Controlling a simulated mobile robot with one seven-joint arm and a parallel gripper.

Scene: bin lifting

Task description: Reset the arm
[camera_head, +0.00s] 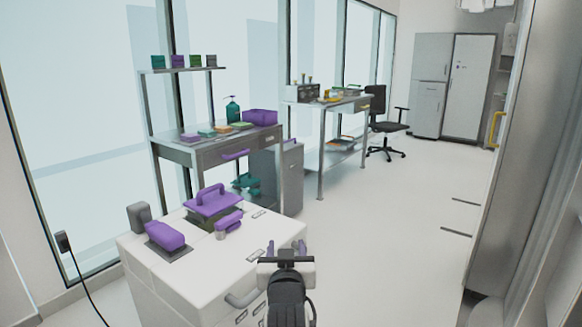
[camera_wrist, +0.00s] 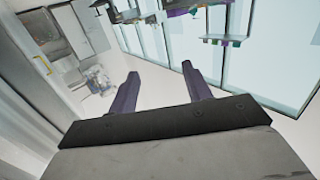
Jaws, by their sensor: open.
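My gripper (camera_head: 287,247) is at the lower middle of the head view, in front of the right edge of the white cabinet (camera_head: 190,272). In the wrist view my gripper (camera_wrist: 160,82) shows two dark purple fingers spread apart with nothing between them. The wrist view looks out over the room and appears upside down. My forearm runs down to the bottom edge of the head view. No object is held.
On the white cabinet stand a purple-lidded container (camera_head: 213,201), a purple block-like item (camera_head: 165,236) and a small purple-topped item (camera_head: 229,221). A grey desk (camera_head: 215,152) stands behind. A tall metal-edged cabinet (camera_head: 515,160) flanks the right. The floor (camera_head: 385,215) between is open.

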